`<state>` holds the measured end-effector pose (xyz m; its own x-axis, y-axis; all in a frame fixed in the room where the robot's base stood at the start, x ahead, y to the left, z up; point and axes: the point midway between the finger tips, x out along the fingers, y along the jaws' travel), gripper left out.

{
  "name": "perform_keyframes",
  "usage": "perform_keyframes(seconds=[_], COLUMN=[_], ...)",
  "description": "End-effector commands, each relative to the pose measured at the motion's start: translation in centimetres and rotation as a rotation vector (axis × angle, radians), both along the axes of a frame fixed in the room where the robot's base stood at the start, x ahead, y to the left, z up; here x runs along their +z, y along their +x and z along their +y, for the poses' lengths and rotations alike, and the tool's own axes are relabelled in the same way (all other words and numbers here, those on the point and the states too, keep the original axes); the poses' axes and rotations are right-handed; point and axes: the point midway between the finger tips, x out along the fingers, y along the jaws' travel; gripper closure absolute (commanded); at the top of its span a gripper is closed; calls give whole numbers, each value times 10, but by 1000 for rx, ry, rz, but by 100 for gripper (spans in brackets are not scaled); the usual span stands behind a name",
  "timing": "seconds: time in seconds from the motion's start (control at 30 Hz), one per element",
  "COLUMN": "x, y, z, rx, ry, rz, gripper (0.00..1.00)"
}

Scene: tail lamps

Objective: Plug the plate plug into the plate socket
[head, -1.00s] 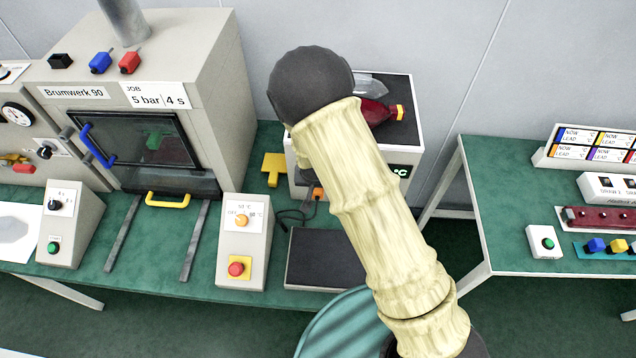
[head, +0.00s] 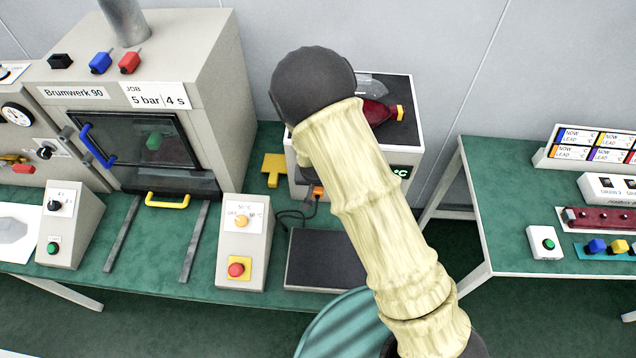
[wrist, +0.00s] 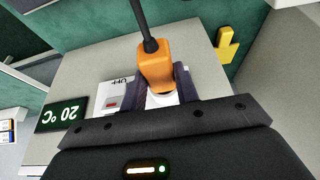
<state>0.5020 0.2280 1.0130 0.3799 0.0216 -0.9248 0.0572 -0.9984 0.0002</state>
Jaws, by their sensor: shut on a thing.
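The orange plate plug (wrist: 155,66) is between the two dark fingers of my gripper (wrist: 158,88) in the wrist view, with a black cable leaving its outer end. My gripper is shut on it. The plug is at the front of a light grey box (wrist: 85,65) that has a green 20 °C display (wrist: 63,115). A white part (wrist: 162,98) shows at the plug's inner end. The plate socket is not clearly visible, and I cannot tell how deep the plug sits. In the head view the plug (head: 317,193) shows beside my arm, which hides most of my gripper.
A dark plate (head: 325,262) lies on the green bench in front of the box. A control stand (head: 243,245) with a red button is to its left.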

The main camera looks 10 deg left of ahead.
Motion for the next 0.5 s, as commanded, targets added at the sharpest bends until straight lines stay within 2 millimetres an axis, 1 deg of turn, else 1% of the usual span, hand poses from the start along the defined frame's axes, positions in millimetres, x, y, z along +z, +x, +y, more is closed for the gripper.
perform_keyframes(seconds=[0.27, 0.3, 0.37, 0.4, 0.5], x=[0, 0, 0, 0, 0], y=[0, 0, 0, 0, 0], z=[0, 0, 0, 0, 0], rx=[0, 0, 0, 0, 0], ry=[0, 0, 0, 0, 0], rz=[-1, -1, -1, -1, -1], gripper=[93, 64, 52, 44, 44])
